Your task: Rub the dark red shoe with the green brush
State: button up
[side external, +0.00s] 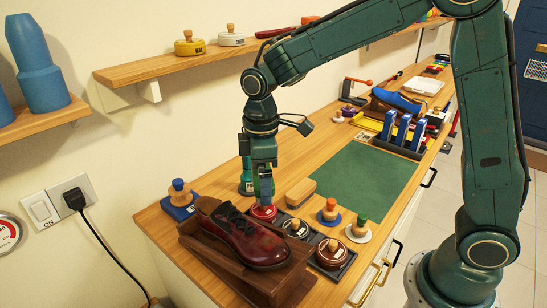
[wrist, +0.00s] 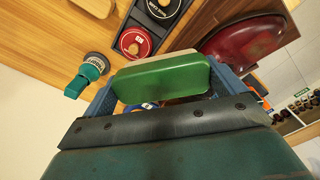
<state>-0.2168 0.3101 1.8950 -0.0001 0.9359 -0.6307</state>
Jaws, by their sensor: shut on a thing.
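The dark red shoe (side external: 243,236) has dark laces and rests on a brown wooden stand (side external: 205,250) at the near end of the bench. Part of its glossy upper shows at the upper right of the wrist view (wrist: 243,42). My gripper (wrist: 163,84) is shut on the green brush (wrist: 160,82), which spans the space between the blue fingers with a pale strip along its far edge. In the side view my gripper (side external: 264,190) points down behind the shoe, above the red tin, apart from the shoe. The brush is mostly hidden there.
A red tin (side external: 263,212) and dark tins (side external: 332,252) sit in a tray beside the shoe. A teal bottle (side external: 247,182), a wooden brush (side external: 300,192) and knobbed daubers (side external: 329,212) stand close by. The green mat (side external: 362,180) is clear. A wall shelf (side external: 165,68) runs behind.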

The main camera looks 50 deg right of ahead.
jog(key=s+a+r+n, duration=0.1)
jog(key=a+n, duration=0.1)
jog(key=n, duration=0.1)
jog(key=s+a+r+n, duration=0.1)
jog(key=s+a+n, duration=0.1)
jog(key=n, duration=0.1)
jog(key=s+a+r+n, duration=0.1)
jog(key=a+n, duration=0.1)
jog(key=a, duration=0.1)
jog(key=shift+s+r+n, duration=0.25)
jog(key=shift+r+n, duration=0.1)
jog(key=shift+n, duration=0.05)
jog(key=s+a+r+n, duration=0.3)
jog(key=s+a+n, duration=0.2)
jog(key=n, duration=0.3)
jog(key=shift+s+a, duration=0.15)
jog(key=shift+r, duration=0.1)
